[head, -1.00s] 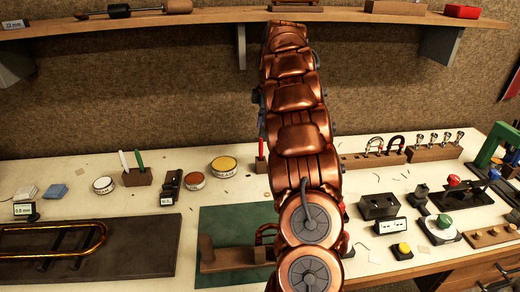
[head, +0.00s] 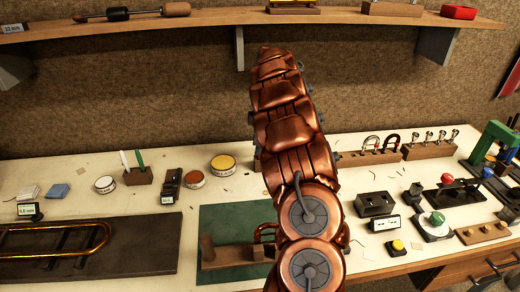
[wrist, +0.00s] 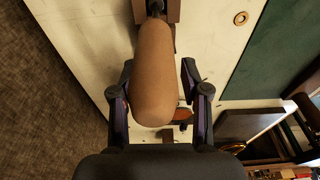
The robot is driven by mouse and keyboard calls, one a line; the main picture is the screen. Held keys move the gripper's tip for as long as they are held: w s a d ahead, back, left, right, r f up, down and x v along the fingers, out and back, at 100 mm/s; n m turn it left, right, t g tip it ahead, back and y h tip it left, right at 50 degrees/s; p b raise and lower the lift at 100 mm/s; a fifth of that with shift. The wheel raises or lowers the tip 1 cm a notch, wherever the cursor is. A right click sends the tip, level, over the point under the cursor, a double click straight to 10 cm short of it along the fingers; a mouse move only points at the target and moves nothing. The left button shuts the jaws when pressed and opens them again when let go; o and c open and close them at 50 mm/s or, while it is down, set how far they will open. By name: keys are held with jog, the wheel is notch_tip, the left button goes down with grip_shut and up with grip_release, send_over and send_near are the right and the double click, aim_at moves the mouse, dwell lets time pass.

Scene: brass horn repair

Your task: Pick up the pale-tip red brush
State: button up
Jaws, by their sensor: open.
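My gripper (wrist: 157,90) is open in the wrist view, a finger on each side of a large tan, rounded, elongated thing (wrist: 155,65). It lies very close to the camera, narrowing to a dark neck at the top edge beside brown wood. I cannot tell whether it is part of the pale-tip red brush; no red shows on it. Whether the fingers touch it is unclear. In the head view my copper arm hides my gripper and the bench behind it, and no red brush can be made out.
A small holder (head: 138,177) with a white and a green upright tool stands left on the bench. Round tins, including a yellow-topped one (head: 223,162), stand between it and my arm. A rack with horseshoe-shaped pieces (head: 370,157) stands right. A shelf (head: 210,19) runs above.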

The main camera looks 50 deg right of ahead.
jog(key=shift+f, duration=0.2)
jog(key=shift+c, duration=0.2)
grip_shut()
jog(key=shift+r, duration=0.1)
